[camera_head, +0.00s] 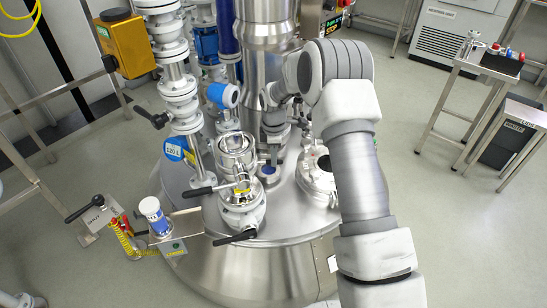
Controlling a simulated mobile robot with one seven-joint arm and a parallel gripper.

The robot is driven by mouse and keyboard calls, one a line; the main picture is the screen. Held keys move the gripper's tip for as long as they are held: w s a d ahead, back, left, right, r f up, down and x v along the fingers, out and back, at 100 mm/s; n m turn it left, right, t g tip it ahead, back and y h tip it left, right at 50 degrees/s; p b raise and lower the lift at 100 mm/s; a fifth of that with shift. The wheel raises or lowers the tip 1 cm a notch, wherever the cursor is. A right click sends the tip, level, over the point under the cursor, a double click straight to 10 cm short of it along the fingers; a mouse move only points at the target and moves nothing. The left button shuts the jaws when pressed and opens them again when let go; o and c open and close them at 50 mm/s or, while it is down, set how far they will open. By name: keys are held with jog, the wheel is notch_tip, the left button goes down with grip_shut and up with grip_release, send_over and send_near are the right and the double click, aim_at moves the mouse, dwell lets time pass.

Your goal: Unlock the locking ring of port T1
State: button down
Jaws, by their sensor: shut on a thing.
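My gripper (271,153) is at the end of my arm, pointing down over the steel reactor lid, small and partly hidden by my own wrist. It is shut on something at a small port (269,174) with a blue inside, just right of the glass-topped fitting. The thing held looks like part of that port's locking ring, but its outline is too small to make out. No T1 label is readable, so I cannot confirm the port by its marking.
A steel fitting with a glass top and black handles (239,190) stands close left of my gripper. A round flanged manway (318,172) lies to the right. Valve piping (177,90) and a steel column (264,60) rise behind. A steel side table (487,62) stands far right.

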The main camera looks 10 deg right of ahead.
jog(key=shift+w+r, duration=0.1)
jog(key=shift+w, duration=0.1)
jog(key=c, duration=1.1)
grip_release()
notch_tip(320, 180, up, 17)
jog(key=s+p, duration=0.1)
jog(key=p, duration=0.2)
jog(key=shift+s+r, duration=0.15)
